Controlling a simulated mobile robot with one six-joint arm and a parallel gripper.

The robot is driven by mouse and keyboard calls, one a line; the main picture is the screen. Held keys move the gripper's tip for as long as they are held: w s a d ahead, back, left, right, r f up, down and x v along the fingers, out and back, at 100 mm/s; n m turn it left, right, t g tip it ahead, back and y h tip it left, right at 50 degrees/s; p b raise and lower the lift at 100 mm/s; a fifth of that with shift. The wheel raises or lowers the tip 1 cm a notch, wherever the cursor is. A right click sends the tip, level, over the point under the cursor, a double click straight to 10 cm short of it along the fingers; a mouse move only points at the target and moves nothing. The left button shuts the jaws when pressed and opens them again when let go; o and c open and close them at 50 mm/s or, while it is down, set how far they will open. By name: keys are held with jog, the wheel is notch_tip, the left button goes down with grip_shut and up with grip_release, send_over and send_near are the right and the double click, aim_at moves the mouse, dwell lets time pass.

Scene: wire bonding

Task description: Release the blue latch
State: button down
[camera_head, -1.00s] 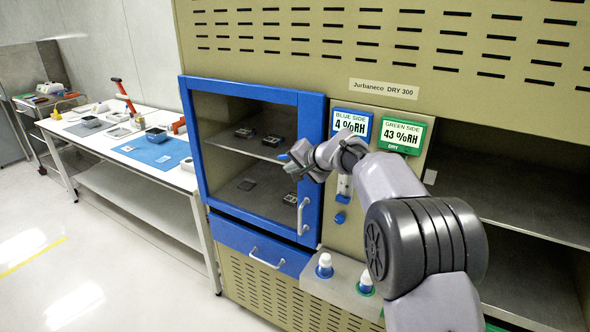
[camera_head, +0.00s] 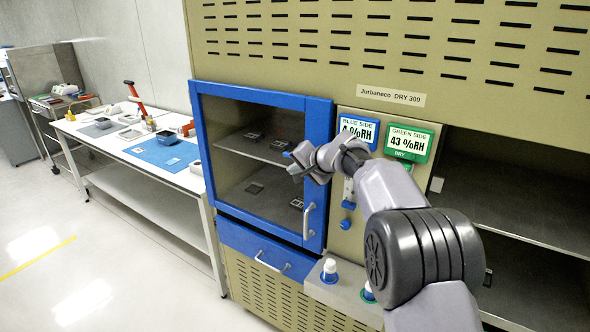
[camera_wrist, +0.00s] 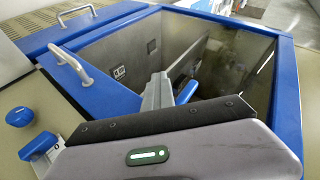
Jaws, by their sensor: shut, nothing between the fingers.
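My gripper (camera_head: 304,160) is shut and empty at the upper right part of the blue-framed cabinet door (camera_head: 318,130). In the wrist view its grey fingers (camera_wrist: 155,95) reach over the door. A small blue piece, probably the latch (camera_head: 288,154), sticks out just left of the gripper. In the wrist view it shows right beside the fingers (camera_wrist: 188,91); I cannot tell if they touch. Its mount is hidden behind the gripper. The door looks closed.
A door handle (camera_head: 309,221) stands out lower on the door. A blue knob (camera_head: 345,224) and two humidity displays are on the panel to the right. A drawer (camera_head: 262,252) lies below. A white workbench stands at the left, with open floor before it.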

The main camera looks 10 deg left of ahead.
jog(key=shift+r, duration=0.1)
jog(key=s+d+f+b, duration=0.6)
jog(key=f+b, duration=0.1)
jog(key=f, duration=0.2)
jog(key=shift+s, duration=0.15)
jog(key=shift+d, duration=0.1)
jog(key=s+d+r+g+h, duration=0.1)
jog(key=s+d+r, duration=0.3)
jog(key=s, duration=0.5)
jog(key=s+d+r+h, duration=0.1)
jog(key=s+d+r, duration=0.3)
jog(key=s, duration=0.4)
jog(key=s+d+f+h, duration=0.1)
jog(key=s+d, duration=0.3)
jog(key=s, duration=0.4)
jog(key=s+d+f+g+h, duration=0.1)
jog(key=s+d+f, duration=0.2)
jog(key=s, duration=0.6)
jog(key=s+d+f+h, duration=0.1)
jog(key=s+d+f, duration=0.2)
jog(key=s+d, duration=0.2)
jog(key=s, duration=0.3)
jog(key=shift+s+m+g+h, duration=0.3)
jog(key=shift+h, duration=0.1)
